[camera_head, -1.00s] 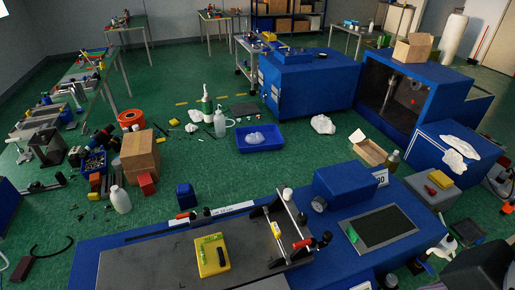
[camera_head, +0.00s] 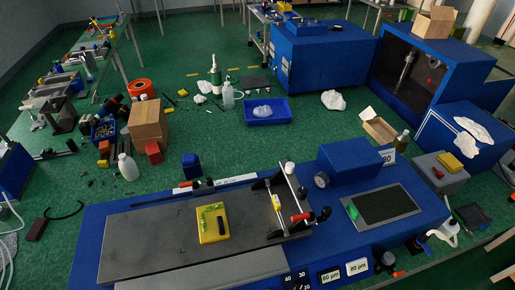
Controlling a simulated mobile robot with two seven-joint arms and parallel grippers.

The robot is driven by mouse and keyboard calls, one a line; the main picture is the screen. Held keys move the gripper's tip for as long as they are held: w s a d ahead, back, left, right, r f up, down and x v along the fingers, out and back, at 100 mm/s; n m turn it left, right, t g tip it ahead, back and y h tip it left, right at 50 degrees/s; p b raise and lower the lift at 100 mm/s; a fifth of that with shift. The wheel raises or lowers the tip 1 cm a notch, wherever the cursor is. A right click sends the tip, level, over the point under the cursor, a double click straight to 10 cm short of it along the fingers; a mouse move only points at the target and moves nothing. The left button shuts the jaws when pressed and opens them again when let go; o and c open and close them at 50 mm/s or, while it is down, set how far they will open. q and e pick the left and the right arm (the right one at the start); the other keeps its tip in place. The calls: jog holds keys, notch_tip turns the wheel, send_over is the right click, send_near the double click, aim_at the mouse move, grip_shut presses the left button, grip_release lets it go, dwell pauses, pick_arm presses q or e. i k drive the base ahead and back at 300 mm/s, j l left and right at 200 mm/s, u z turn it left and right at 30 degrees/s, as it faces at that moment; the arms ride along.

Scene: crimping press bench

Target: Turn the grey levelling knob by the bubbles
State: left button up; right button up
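A yellow plate (camera_head: 208,237) lies on the grey bed (camera_head: 150,240) of the blue press bench in the middle foreground. Green bubble vials (camera_head: 210,213) sit on the plate, with a small dark upright piece (camera_head: 221,225) beside them. I cannot tell whether that piece is the grey levelling knob; no clearly grey knob stands out by the bubbles. Neither of my grippers is in view.
A bar with a red-and-black handle (camera_head: 302,217) crosses the bed right of the plate. A blue housing with a round gauge (camera_head: 322,180) and a dark panel (camera_head: 383,205) stand further right. Boxes, bottles and loose items clutter the green floor behind.

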aim_at(388, 259)
jog(key=z, duration=1.15)
jog(key=j+z, duration=0.15)
jog(key=z, duration=0.2)
jog(key=i+l+u, duration=0.1)
jog(key=l+u, duration=0.5)
jog(key=l, duration=0.2)
jog(key=i+l+u, duration=0.55)
jog(key=i+u, duration=0.15)
